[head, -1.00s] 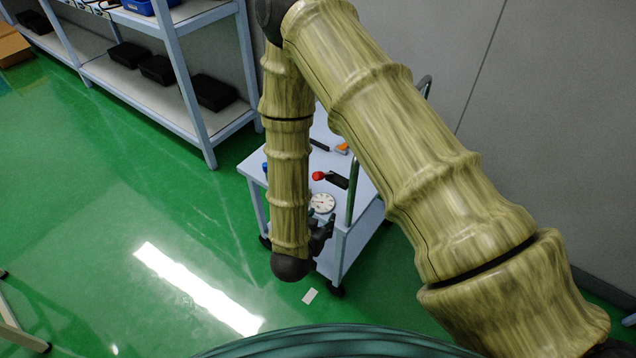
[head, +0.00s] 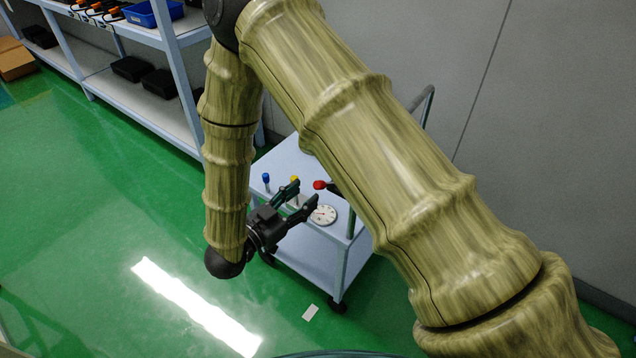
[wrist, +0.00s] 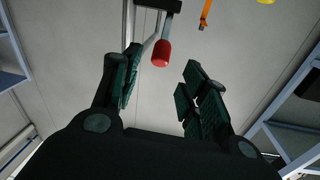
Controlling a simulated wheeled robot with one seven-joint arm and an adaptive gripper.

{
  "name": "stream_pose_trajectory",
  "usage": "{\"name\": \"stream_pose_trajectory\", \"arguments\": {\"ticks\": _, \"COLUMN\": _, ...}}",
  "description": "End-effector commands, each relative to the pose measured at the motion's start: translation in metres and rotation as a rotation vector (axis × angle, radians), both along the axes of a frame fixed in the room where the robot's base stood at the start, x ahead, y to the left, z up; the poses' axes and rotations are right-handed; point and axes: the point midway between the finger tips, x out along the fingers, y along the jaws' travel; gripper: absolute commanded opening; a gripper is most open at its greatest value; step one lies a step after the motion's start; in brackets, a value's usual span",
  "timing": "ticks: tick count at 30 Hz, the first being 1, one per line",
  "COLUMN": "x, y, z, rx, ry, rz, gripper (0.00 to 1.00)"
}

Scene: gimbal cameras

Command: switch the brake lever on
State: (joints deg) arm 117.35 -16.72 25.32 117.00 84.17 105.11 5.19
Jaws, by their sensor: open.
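A lever with a red knob (head: 319,185), which I take to be the brake lever, stands on the small cart (head: 285,157). Its dark base is mostly hidden behind my arm in the head view. In the wrist view the red knob (wrist: 161,53) hangs from a grey shaft under a dark base at the top, and appears between my two fingers. My gripper (head: 306,193) is open, level with the cart top, its fingers pointing right toward the knob. No contact with the knob is visible.
A blue-knobbed piece (head: 266,177) and a yellow-knobbed one stand left of the red knob. A round white dial (head: 323,215) lies near the front. The cart's handle (head: 424,105) rises at the right.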

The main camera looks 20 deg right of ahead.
Motion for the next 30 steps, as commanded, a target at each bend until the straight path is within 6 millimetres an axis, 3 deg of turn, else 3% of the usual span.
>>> {"name": "stream_pose_trajectory", "arguments": {"ticks": 6, "x": 0.018, "y": -0.031, "z": 0.001, "rx": 0.001, "ry": 0.001, "rz": -0.002, "gripper": 0.44}}
{"name": "stream_pose_trajectory", "arguments": {"ticks": 12, "x": 0.030, "y": -0.048, "z": 0.000, "rx": 0.001, "ry": 0.002, "rz": -0.001, "gripper": 0.44}}
{"name": "stream_pose_trajectory", "arguments": {"ticks": 25, "x": 0.034, "y": -0.056, "z": -0.001, "rx": 0.002, "ry": 0.001, "rz": 0.000, "gripper": 0.44}}
{"name": "stream_pose_trajectory", "arguments": {"ticks": 26, "x": 0.034, "y": -0.056, "z": -0.001, "rx": 0.002, "ry": 0.001, "rz": 0.000, "gripper": 0.42}}
{"name": "stream_pose_trajectory", "arguments": {"ticks": 30, "x": 0.034, "y": -0.055, "z": -0.001, "rx": 0.002, "ry": 0.001, "rz": 0.000, "gripper": 0.17}}
